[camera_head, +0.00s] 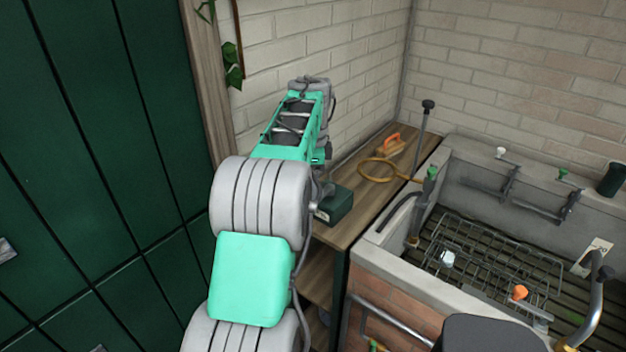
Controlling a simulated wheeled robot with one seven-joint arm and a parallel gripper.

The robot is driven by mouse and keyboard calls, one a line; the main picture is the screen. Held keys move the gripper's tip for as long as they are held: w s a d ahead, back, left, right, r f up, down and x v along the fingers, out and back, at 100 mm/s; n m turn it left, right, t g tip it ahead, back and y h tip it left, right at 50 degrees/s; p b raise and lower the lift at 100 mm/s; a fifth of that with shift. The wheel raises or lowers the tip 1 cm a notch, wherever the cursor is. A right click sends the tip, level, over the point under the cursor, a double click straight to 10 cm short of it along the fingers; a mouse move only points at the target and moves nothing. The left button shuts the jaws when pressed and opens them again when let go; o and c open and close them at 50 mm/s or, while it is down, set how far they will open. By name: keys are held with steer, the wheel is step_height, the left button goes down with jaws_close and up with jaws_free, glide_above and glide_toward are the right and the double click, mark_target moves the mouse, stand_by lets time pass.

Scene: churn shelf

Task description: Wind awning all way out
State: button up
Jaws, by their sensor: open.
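No awning can be made out in the head view. Several bent metal rods with knobs or grips show at the right, and I cannot tell whether any of them winds an awning. One is an upright rod with a black knob (428,105) by the back wall. Another is a curved grey handle (594,312) at the lower right. A dark green box (337,205) sits on the wooden shelf, partly behind my arm. My mint and grey arm rises through the middle of the view. My gripper's fingers are hidden, so what they are near cannot be seen.
A stone trough (460,150) with a wire rack (490,262) inside stands at the right. An orange-handled brush (390,144) and a yellow ring (378,170) lie on the wooden shelf (352,232). A dark green panelled wall (90,150) fills the left.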

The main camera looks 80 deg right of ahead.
steer(key=shift+c, duration=0.4)
jaws_close()
steer(key=shift+o, duration=0.4)
jaws_free()
steer(key=shift+r, duration=0.15)
